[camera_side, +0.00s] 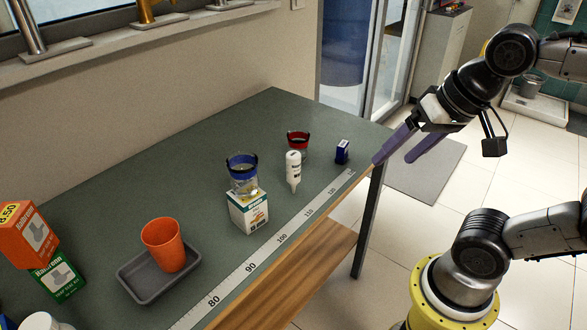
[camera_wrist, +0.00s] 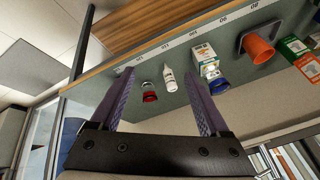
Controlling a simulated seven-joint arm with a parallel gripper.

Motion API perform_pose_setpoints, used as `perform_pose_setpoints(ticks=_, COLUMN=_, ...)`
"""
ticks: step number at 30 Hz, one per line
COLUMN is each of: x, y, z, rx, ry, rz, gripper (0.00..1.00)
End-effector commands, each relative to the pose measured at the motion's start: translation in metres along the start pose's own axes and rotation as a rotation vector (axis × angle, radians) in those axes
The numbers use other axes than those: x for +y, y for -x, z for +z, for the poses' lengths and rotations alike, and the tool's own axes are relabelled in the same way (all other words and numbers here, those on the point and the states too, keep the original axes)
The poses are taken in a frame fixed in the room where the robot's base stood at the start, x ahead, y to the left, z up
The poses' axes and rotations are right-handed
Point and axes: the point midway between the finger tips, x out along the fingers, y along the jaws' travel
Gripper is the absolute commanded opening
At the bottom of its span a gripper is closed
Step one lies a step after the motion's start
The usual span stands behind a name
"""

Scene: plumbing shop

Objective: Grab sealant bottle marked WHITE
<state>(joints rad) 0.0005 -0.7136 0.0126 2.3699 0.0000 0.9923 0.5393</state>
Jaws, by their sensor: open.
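In the wrist view, where the scene looks upside down, the white bottle (camera_wrist: 170,80) shows between my fingers, nearer the right one. My gripper (camera_side: 394,160) has two purple fingers, spread and empty. It is beyond the table's right end, to the right of the bottle and well apart from it. The open fingers also show in the wrist view (camera_wrist: 158,69).
A red-banded clear cup (camera_side: 298,142) stands just behind the bottle, and a small dark blue box (camera_side: 342,151) to its right. A blue-banded cup (camera_side: 242,170) and white box (camera_side: 248,211) stand left. Farther left are an orange cup (camera_side: 162,244) and grey tray (camera_side: 150,294).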

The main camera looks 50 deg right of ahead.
Motion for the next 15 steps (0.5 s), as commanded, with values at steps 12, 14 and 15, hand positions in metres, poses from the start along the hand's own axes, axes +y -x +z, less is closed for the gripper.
perform_pose_setpoints(ticks=12, x=-0.065, y=-0.02, z=-0.127, rx=-0.109, ry=-0.962, rz=0.195, gripper=0.79)
perform_pose_setpoints(ticks=14, x=-0.072, y=-0.035, z=-0.143, rx=-0.119, ry=-1.062, rz=0.237, gripper=0.79)
perform_pose_setpoints(ticks=15, x=-0.076, y=-0.046, z=-0.154, rx=-0.125, ry=-1.119, rz=0.267, gripper=0.79)
